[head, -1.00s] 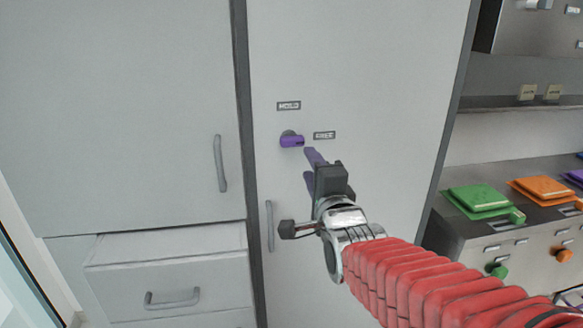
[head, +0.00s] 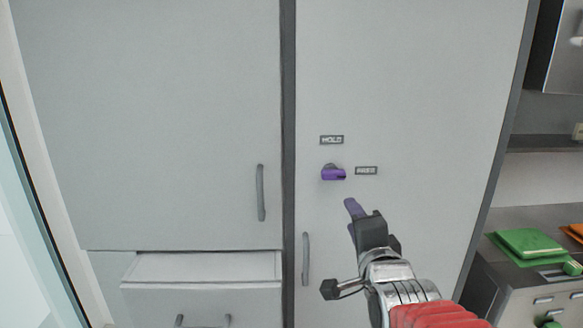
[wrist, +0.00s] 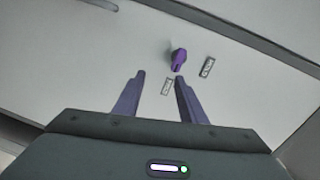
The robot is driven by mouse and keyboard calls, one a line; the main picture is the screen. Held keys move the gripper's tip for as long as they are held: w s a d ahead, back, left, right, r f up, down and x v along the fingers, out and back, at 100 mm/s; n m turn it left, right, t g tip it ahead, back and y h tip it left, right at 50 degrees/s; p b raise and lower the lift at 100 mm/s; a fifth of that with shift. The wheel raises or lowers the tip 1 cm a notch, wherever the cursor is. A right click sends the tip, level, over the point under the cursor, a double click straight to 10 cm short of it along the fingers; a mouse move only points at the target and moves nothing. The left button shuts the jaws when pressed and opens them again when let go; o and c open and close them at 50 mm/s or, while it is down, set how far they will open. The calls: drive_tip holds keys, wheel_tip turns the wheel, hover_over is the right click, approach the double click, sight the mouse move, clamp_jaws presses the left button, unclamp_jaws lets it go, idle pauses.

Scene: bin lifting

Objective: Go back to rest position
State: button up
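My gripper (head: 352,215) is in front of the tall grey cabinet door, below and to the right of a purple knob (head: 333,173). In the wrist view my gripper (wrist: 158,82) has its two purple fingers apart with nothing between them. The knob (wrist: 178,60) shows there beyond the right fingertip, apart from it as far as I can tell. The knob points right, toward the FREE label (head: 367,170); a HOLD label (head: 331,140) is above it.
A partly open drawer (head: 200,300) sticks out at the lower left. Door handles (head: 261,192) stand out from the cabinet. A counter with a green lid (head: 530,243) is at the right. A glass panel edge (head: 30,210) is at the far left.

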drive_tip(key=s+f+n+g, duration=0.7)
drive_tip(key=s+f+n, duration=0.15)
drive_tip(key=f, duration=0.35)
drive_tip(key=s+f+n+g, duration=0.1)
drive_tip(key=s+n+g, duration=0.3)
drive_tip(key=s, duration=1)
drive_tip(key=shift+f+n, duration=0.35)
drive_tip(key=shift+n, duration=1.3)
drive_tip(key=shift+c, duration=0.7)
